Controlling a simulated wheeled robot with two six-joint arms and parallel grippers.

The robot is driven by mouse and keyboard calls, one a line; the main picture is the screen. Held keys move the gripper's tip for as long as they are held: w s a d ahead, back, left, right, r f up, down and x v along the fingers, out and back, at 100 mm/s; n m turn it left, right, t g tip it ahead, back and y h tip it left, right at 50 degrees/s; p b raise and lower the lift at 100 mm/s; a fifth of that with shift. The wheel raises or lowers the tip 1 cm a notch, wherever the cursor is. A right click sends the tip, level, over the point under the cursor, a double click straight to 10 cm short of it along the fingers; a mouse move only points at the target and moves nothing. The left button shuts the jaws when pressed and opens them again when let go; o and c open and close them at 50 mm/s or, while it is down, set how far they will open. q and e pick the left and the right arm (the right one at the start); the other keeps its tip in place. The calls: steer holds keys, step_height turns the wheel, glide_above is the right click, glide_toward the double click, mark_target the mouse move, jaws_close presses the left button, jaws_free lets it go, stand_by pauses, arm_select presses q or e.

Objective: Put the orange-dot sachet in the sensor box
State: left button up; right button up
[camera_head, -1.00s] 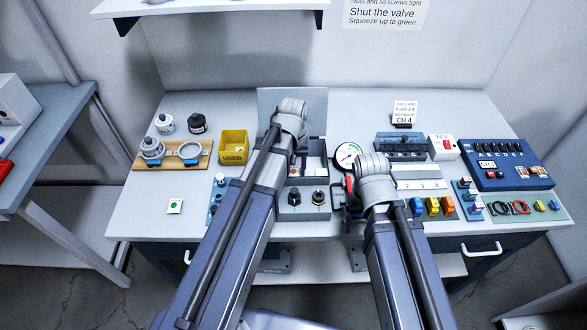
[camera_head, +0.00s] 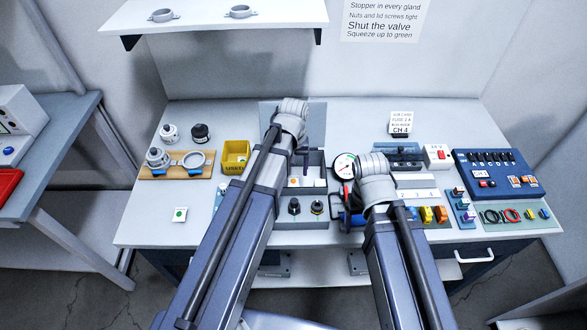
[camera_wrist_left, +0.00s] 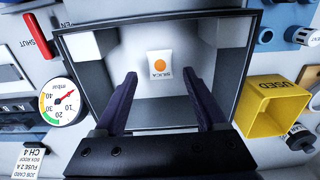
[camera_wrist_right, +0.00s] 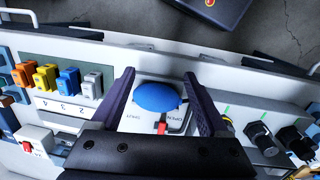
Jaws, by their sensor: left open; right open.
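The white orange-dot sachet (camera_wrist_left: 160,66) lies on the floor of the grey open-topped sensor box (camera_wrist_left: 100,95) in the left wrist view. Its orange dot also shows in the head view (camera_head: 294,182). My left gripper (camera_wrist_left: 160,76) is open over the box, with its fingers on either side of the sachet and no grip on it. Whether the fingertips touch the box floor is unclear. My right gripper (camera_wrist_right: 160,76) is open above a blue rounded knob (camera_wrist_right: 157,97), just right of the box. The knob is between its fingers in the picture but not clamped.
A green-dot sachet (camera_head: 180,214) lies on the table's left side. A yellow USED bin (camera_head: 235,157) stands left of the box. A pressure gauge (camera_head: 344,165) stands close on the box's right. The front left of the table is mostly clear.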

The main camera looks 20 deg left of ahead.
mark_target(294, 182)
arm_select(q)
step_height(294, 182, up, 8)
steer(key=f+p, duration=0.1)
steer(key=p, duration=0.5)
steer(key=s+d+m+y, duration=0.1)
steer(key=s+d+m, duration=0.6)
steer(key=s+d, duration=0.3)
steer(key=s, duration=0.3)
steer(key=shift+s+r, duration=0.25)
steer(key=shift+s, duration=0.05)
arm_select(e)
step_height(294, 182, up, 7)
steer(key=shift+r, duration=0.2)
steer(key=shift+a, duration=0.1)
